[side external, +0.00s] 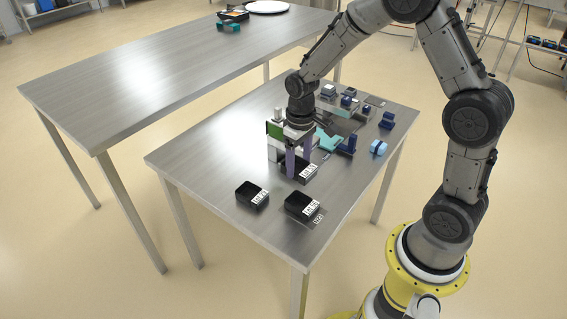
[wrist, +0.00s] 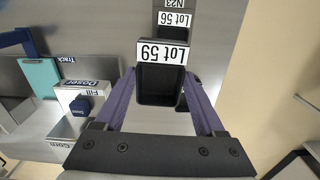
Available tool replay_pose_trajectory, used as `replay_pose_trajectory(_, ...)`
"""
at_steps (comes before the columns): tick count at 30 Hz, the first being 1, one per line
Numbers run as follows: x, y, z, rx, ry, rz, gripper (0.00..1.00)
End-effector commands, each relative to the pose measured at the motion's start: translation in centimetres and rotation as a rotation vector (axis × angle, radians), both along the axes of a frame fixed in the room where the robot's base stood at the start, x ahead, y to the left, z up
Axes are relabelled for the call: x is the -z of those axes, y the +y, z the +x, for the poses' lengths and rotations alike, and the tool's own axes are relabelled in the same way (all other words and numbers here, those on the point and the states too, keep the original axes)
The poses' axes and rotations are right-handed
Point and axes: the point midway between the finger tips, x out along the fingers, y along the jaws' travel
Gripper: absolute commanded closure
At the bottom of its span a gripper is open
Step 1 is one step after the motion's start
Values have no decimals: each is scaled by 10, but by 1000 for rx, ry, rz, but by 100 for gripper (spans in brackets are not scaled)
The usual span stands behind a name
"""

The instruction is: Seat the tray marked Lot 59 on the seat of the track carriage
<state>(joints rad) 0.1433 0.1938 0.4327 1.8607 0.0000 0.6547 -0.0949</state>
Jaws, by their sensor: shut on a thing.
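The Lot 59 tray (wrist: 160,84) is a black open box with a white label. It sits between the two purple fingers of my gripper (wrist: 163,100), which is shut on it. Its label looks larger than the Lot 56 label beyond it, so it appears raised above the table. In the side view my gripper (side external: 300,160) holds the tray (side external: 300,172) near the middle of the table, beside the white and green machine. A teal part (wrist: 40,77) lies by the "Track" label in the wrist view; it also shows in the side view (side external: 326,139). I cannot clearly make out the carriage seat.
Two more black trays stand at the table's front: one at left (side external: 252,192) and one at right (side external: 302,204). A white block marked Doser and Fill (wrist: 82,98) stands left of my fingers. Dark blue blocks (side external: 346,146) and a light blue piece (side external: 378,147) stand to the right.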

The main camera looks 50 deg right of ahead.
Motion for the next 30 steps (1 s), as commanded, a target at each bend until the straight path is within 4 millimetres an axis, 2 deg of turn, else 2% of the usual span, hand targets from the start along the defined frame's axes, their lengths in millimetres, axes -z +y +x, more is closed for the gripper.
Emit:
replay_pose_trajectory(1,-5,1,-10,0,-2,0,87)
replay_pose_trajectory(6,-16,5,-34,0,-3,0,87)
replay_pose_trajectory(12,-25,7,-47,0,-2,0,87)
replay_pose_trajectory(16,-41,7,-49,0,-5,0,87)
replay_pose_trajectory(22,-76,5,-47,1,-4,0,87)
replay_pose_trajectory(30,-80,-37,-4,-4,0,0,87)
